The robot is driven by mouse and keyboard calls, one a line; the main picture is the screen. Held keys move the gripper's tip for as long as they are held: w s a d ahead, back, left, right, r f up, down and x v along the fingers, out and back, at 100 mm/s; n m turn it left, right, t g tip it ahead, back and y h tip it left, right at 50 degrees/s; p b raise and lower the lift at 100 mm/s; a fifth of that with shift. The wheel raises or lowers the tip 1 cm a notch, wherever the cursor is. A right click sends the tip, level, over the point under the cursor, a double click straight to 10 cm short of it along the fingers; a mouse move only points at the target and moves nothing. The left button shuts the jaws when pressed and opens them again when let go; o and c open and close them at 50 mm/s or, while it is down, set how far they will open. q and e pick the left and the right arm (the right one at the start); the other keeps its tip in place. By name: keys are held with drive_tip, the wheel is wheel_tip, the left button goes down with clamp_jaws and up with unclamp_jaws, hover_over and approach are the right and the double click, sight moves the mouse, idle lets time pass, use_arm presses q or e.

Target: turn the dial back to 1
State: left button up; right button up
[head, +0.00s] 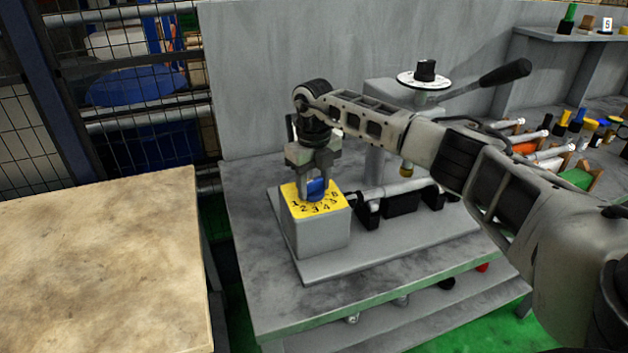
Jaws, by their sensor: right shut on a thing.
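The dial is a small blue knob (316,188) on the yellow numbered top plate (335,204) of a grey box (318,235). Numbers run along the front of the plate, from 1 at the left round to the right. My right gripper (317,180) points straight down over the plate, and its fingers are shut on the blue knob from both sides. The fingers hide part of the knob, and I cannot tell which number it points to. My left gripper is not in view.
The box stands on a grey base plate (390,243) on a metal bench. Behind it are a post with a black-knobbed white disc (424,80) and a black-handled lever (505,73). Tools lie in racks at the right. A bare tan table (105,265) is at the left.

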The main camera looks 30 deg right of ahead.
sight(313, 181)
drive_tip(key=shift+w+r+m, duration=0.1)
drive_tip(key=shift+m, duration=0.3)
drive_tip(key=o, duration=1)
drive_tip(key=shift+c, duration=0.2)
wheel_tip(313, 181, up, 16)
drive_tip(key=b, duration=0.2)
